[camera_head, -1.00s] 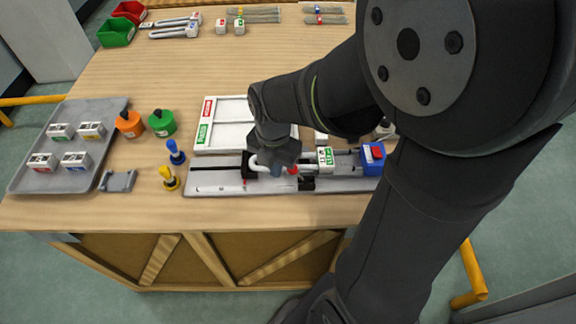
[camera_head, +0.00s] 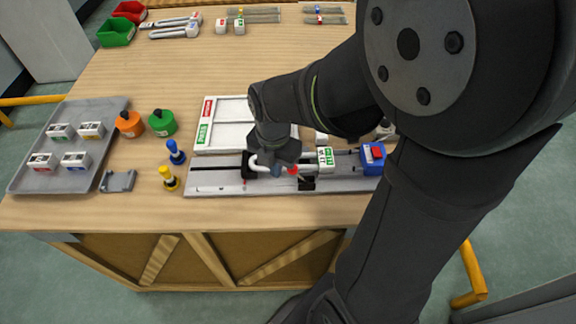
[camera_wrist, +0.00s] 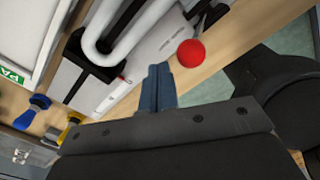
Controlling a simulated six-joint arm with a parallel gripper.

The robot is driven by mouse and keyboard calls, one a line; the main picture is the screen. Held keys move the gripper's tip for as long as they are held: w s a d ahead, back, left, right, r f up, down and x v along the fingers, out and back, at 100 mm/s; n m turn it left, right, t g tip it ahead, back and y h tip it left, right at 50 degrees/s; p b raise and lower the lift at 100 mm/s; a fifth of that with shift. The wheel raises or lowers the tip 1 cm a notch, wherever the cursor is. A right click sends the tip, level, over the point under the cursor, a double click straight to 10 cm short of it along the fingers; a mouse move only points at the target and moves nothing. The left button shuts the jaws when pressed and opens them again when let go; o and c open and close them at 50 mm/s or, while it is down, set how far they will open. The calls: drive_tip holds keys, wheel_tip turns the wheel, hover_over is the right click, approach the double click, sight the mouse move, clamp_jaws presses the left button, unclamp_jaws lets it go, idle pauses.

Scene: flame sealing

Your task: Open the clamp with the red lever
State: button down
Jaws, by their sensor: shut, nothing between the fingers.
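The clamp has a black block (camera_head: 248,166) on the grey rail (camera_head: 215,187), with a bent white bar (camera_head: 262,168) beside it. A red ball knob (camera_head: 292,170) shows just right of my gripper (camera_head: 276,171). In the wrist view the black block (camera_wrist: 93,62) and the white U-shaped bar (camera_wrist: 112,52) lie up and left of my fingers. The red ball (camera_wrist: 191,53) is close to the right of the fingertips (camera_wrist: 160,72), apart from them in the picture. My gripper is shut and empty. My wrist hides part of the clamp in the head view.
A white-and-green block (camera_head: 325,158) and a blue box with a red button (camera_head: 372,158) are to the right on the rail. A white panel (camera_head: 220,125) lies behind. Blue (camera_head: 175,152) and yellow (camera_head: 169,178) pegs stand left. The front table strip is clear.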

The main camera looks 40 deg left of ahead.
drive_tip(key=shift+w+d, duration=0.6)
drive_tip(key=shift+w+d+r, duration=0.4)
drive_tip(key=shift+w+d, duration=0.1)
drive_tip(key=shift+d, duration=0.1)
idle(0.5)
